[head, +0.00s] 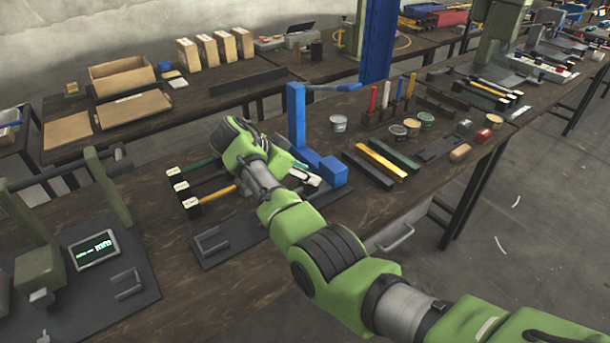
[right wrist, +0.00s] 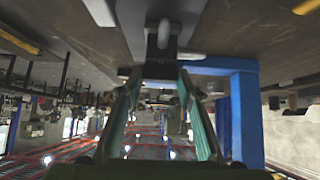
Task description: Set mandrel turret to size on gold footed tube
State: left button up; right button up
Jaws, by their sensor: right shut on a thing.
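My right gripper (right wrist: 160,78) shows in the right wrist view with two teal fingers closing on a dark block with a grey knob (right wrist: 163,38); I cannot tell if this is the mandrel turret. In the head view my right arm reaches to the blue press (head: 297,118) and its wrist hides most of the grip. The blue press also shows in the right wrist view (right wrist: 246,115), beside the fingers. A gold tube (head: 219,194) with a black foot lies behind my wrist, beside a black and a green one; their far ends are hidden. My left gripper is out of view.
A small screen (head: 94,249) reading mm stands on a dark plate at the left. Yellow and green bars (head: 381,162), cans and coloured upright tools stand right of the press. A back bench (head: 215,100) holds boxes.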

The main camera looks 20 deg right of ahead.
jog(key=o, duration=1.1)
jog(key=shift+r, duration=0.15)
notch_tip(320, 180, up, 10)
